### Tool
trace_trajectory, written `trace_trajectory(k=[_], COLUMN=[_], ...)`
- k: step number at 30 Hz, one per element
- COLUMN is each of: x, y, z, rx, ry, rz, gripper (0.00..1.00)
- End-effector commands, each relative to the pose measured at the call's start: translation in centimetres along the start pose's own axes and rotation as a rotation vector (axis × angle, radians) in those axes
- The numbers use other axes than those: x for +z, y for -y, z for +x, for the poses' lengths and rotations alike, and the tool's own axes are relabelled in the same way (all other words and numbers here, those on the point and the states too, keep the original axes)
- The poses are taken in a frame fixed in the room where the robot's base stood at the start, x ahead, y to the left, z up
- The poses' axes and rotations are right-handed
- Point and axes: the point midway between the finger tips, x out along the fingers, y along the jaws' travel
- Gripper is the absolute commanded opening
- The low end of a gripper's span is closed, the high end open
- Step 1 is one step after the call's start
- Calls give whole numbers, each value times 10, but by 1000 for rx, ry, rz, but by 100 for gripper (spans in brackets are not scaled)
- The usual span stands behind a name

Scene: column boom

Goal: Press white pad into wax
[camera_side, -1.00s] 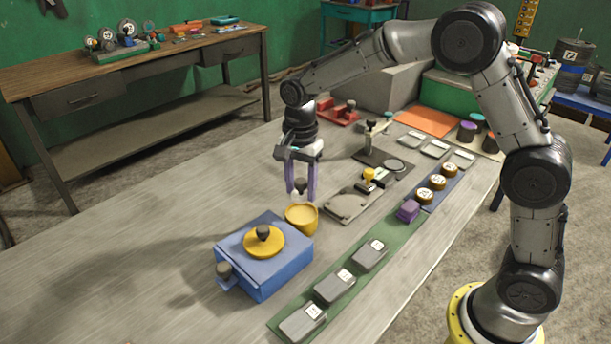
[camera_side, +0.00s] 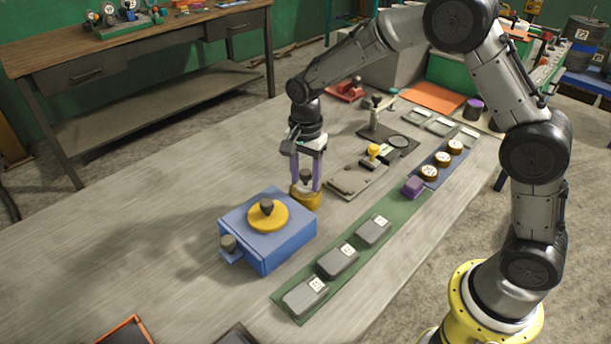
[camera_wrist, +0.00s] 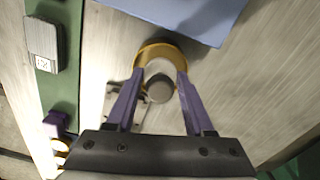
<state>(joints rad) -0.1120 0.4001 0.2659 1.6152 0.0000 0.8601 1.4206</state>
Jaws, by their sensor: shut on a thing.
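A yellow round dish (camera_side: 309,203) stands on the table at the right corner of the blue box; it also shows in the wrist view (camera_wrist: 163,47). My gripper (camera_side: 306,186) points straight down over the dish, its purple fingers reaching to the rim. In the wrist view my gripper (camera_wrist: 160,80) is shut on the grey knob (camera_wrist: 160,90) of the white pad (camera_wrist: 157,68). The pale pad lies within the dish outline there. In the side view the pad is hidden by the dish and fingers. I cannot tell whether it touches the wax, which is hidden.
A blue box (camera_side: 272,243) with a yellow knobbed lid (camera_side: 268,214) stands just left of the dish. A green strip (camera_side: 330,283) with several grey blocks lies in front. A grey plate with a yellow-handled tool (camera_side: 373,152) lies behind right. The table's left is bare.

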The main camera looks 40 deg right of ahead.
Motion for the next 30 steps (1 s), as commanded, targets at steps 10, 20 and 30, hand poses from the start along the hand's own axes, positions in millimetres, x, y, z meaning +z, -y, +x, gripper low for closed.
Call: trace_trajectory(k=[10,20,30], x=[0,0,0], y=[0,0,0], z=[0,3,7], rx=[-1,0,0], ry=[0,0,0], rz=[0,0,0], gripper=[8,8,8])
